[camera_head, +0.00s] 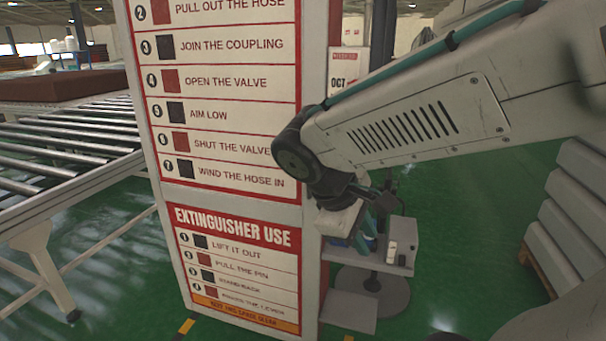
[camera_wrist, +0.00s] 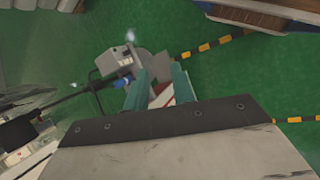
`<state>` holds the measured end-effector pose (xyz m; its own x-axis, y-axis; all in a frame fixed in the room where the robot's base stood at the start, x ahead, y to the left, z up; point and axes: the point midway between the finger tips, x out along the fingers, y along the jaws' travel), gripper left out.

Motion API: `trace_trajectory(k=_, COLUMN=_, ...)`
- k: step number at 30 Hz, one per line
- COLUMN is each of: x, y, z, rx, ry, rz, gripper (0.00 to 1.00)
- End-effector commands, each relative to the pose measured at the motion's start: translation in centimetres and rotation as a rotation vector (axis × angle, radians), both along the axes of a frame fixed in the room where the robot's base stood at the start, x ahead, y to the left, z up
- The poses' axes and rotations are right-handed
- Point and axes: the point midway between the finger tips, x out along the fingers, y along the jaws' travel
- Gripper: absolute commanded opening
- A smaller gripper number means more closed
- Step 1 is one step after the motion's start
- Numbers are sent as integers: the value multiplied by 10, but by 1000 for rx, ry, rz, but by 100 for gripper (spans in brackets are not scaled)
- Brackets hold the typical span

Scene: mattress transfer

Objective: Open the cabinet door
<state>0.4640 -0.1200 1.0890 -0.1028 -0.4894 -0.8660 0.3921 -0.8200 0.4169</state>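The cabinet (camera_head: 312,120) is a tall white and red unit in the head view, with its instruction side facing me. It carries a hose-use list and an "EXTINGUISHER USE" panel (camera_head: 240,262). I cannot make out a door handle or a door gap. My arm crosses from the right in front of the cabinet's narrow right side. My gripper (camera_head: 366,232) hangs there, pointing down, partly hidden by my wrist. In the wrist view my gripper (camera_wrist: 160,72) has two teal fingers spread apart. A red-and-white patch shows between them; I cannot tell what it belongs to.
A small grey stand (camera_head: 385,255) with a white item on it stands behind my gripper; a round dark base is below it. A roller conveyor (camera_head: 70,150) runs along the left. Stacked grey slabs (camera_head: 575,215) stand at the right. Green floor (camera_head: 450,220) lies open between.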

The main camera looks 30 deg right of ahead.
Motion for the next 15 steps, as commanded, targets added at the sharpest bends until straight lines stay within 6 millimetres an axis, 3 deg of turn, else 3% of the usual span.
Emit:
trace_trajectory(k=3, x=41, y=-35, z=0, rx=-242, ry=190, rz=204, gripper=25)
trace_trajectory(k=7, x=98, y=-59, z=4, rx=-500, ry=386, rz=445, gripper=25)
trace_trajectory(k=11, x=163, y=-64, z=-1, rx=-739, ry=563, rz=687, gripper=25)
trace_trajectory(k=15, x=222, y=-52, z=-14, rx=-940, ry=700, rz=899, gripper=25)
